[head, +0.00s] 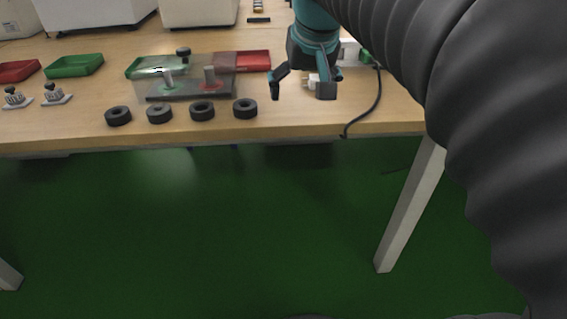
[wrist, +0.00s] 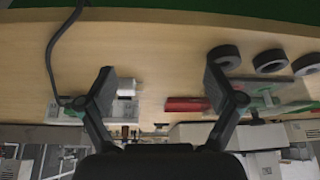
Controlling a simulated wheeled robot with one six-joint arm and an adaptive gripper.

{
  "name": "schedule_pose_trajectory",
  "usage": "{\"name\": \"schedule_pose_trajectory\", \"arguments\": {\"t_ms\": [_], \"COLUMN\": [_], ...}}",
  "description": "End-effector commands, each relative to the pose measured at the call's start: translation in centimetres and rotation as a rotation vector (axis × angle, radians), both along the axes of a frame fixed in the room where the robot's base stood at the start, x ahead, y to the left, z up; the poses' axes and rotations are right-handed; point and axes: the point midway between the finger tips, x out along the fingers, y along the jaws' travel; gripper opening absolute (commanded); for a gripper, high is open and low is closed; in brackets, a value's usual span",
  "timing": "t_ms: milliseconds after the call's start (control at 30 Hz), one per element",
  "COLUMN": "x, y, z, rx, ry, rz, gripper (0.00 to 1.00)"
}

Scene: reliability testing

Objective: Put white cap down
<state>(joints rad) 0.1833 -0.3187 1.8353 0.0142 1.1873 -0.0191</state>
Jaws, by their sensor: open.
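My gripper (head: 301,90) hangs over the right part of the table, fingers pointing down and spread wide apart. It also shows open in the wrist view (wrist: 160,86), with nothing gripped between the fingers. A small white piece, probably the white cap (head: 312,80), shows between the fingers in the head view. In the wrist view a white cylindrical piece (wrist: 126,88) shows beside the left finger, clear of the right one. The finger partly covers what is around it, and I cannot tell whether it stands on the table or on the white device behind.
A white device (head: 350,52) with a black cable (head: 376,105) stands behind my gripper. To the left are a clear-walled fixture (head: 190,92), several black rings (head: 160,114) along the front edge, a red tray (head: 254,60) and green trays (head: 75,65). Table between rings and cable is bare.

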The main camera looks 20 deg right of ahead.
Motion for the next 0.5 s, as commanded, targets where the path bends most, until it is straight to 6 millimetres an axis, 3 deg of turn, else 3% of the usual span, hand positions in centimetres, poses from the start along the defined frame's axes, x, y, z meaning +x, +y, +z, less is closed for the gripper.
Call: {"name": "schedule_pose_trajectory", "arguments": {"t_ms": [100, 300, 500], "x": [-4.3, -10.3, -13.6], "y": [2.7, 5.5, 6.6], "z": [-3.9, -10.8, -15.2], "rx": [-0.005, -0.009, -0.01], "ry": [-0.017, -0.04, -0.052], "rz": [0.051, 0.12, 0.159], "gripper": [0.92, 0.92, 0.92]}}
